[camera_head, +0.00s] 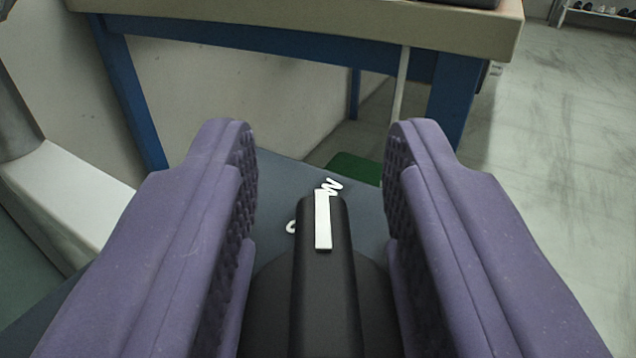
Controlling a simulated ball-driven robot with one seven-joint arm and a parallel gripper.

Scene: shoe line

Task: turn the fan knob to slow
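The fan knob (338,290) is a black ridged dial with a white pointer mark (322,222) along the top of its ridge. It sits on a dark grey-blue panel (275,185). The pointer points away from me, close to a white, partly covered marking (331,187). Another small white marking shows at the left of the ridge and is partly hidden. My gripper (320,150) is open, with one purple finger on each side of the knob's ridge. Gaps show between the fingers and the ridge.
A table (300,30) with a pale top and blue legs stands beyond the panel. A white ledge (75,200) is at the left. A green patch (355,168) lies behind the panel. Open grey floor (555,180) is at the right, with a shoe rack (600,14) far off.

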